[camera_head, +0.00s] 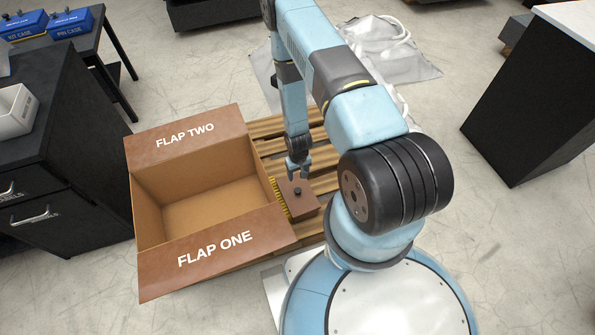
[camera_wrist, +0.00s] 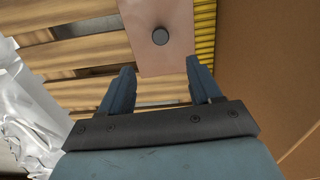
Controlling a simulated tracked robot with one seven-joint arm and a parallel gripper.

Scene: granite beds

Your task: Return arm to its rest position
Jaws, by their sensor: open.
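My gripper (camera_head: 299,170) is open and empty. It hangs pointing down over the pallet, close above a brown block with a dark round knob (camera_head: 297,192). In the wrist view, my gripper (camera_wrist: 163,80) has its two blue fingers spread, and the block's knob (camera_wrist: 160,36) lies ahead of the gap between them, apart from both. My arm (camera_head: 290,90) reaches up from my base and bends down to the block.
An open cardboard box (camera_head: 215,205) with flaps marked FLAP ONE and FLAP TWO stands left of the block on a wooden pallet (camera_head: 270,127). Dark cabinets stand at left (camera_head: 60,150) and right (camera_head: 540,90). Crumpled grey sheeting (camera_head: 395,55) lies behind. Bare floor (camera_head: 470,215) is at right.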

